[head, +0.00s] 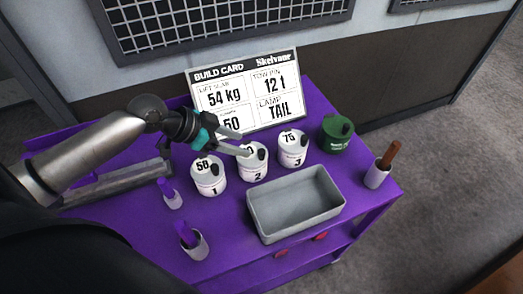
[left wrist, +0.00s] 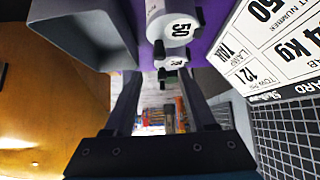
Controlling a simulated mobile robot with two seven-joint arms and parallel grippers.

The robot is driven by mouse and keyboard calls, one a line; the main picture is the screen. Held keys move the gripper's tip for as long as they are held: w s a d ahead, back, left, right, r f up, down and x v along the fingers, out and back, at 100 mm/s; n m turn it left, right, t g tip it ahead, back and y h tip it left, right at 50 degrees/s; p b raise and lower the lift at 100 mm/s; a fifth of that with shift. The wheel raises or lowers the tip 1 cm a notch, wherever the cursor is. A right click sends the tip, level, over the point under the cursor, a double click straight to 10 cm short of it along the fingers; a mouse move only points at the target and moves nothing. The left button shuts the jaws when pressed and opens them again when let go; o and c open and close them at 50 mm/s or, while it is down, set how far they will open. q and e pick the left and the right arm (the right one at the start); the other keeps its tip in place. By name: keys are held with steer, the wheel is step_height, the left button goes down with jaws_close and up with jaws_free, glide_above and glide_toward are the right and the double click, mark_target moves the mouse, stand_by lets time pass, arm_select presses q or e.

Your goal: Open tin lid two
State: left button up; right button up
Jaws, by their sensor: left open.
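I cannot tell whether a finger touches the lid. In the left wrist view, the lid marked 50 (left wrist: 180,28) lies above the open fingers, with dark knobs behind it in line. My right gripper is not in view.
A grey tray (head: 295,203) stands in front of the tins. A green tin (head: 335,138) and a cup with a brown handle (head: 376,176) stand at right. Holders with purple handles (head: 194,245) stand at front left. The build card (head: 247,90) stands behind.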

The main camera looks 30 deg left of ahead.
mark_target(261, 151)
arm_select(q)
steer(key=x, duration=0.9)
steer(key=shift+c, duration=0.3)
jaws_close()
stand_by(1.0)
